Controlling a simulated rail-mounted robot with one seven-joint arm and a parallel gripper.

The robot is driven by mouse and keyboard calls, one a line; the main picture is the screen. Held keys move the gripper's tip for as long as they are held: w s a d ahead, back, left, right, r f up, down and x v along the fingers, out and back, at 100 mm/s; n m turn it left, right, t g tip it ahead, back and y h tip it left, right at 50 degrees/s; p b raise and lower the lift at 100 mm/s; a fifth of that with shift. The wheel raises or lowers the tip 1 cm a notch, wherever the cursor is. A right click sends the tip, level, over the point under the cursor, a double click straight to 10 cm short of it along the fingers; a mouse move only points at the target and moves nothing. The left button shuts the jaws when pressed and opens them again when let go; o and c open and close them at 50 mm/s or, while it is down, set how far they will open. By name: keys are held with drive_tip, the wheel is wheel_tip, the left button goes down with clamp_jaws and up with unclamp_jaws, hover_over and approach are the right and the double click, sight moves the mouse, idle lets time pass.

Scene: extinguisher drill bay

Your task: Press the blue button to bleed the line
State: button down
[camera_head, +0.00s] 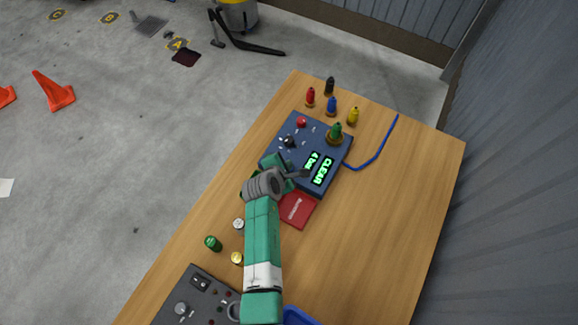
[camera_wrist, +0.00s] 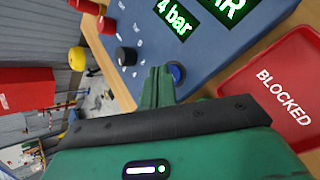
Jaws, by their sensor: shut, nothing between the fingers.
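The blue button (camera_wrist: 176,72) sits in a dark ring near the edge of a dark blue control panel (camera_wrist: 225,55). In the head view the panel (camera_head: 341,152) lies on the wooden table, and my arm hides the button. My gripper (camera_wrist: 158,72) is shut and empty, its green fingertips at the panel's near edge, just left of the button in the wrist view. I cannot tell whether they touch it. In the head view my gripper (camera_head: 276,163) is over the panel's near-left part. The panel's display (camera_head: 318,168) reads "4 bar" and "CLEAR".
A red tray (camera_wrist: 275,85) marked "BLOCKED" is beside the panel. Several small bottles stand beyond. The table's right side is mostly clear.

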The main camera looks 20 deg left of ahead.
drive_tip(key=shift+f+b, duration=0.35)
drive_tip(key=shift+f, duration=0.1)
idle(0.5)
drive_tip(key=shift+r, duration=0.1)
drive_tip(key=shift+r+p, duration=0.8)
drive_tip(key=shift+p, duration=0.2)
wheel_tip(320, 180, up, 5)
drive_tip(key=p, duration=0.5)
drive_tip(key=shift+r, duration=0.1)
idle(0.4)
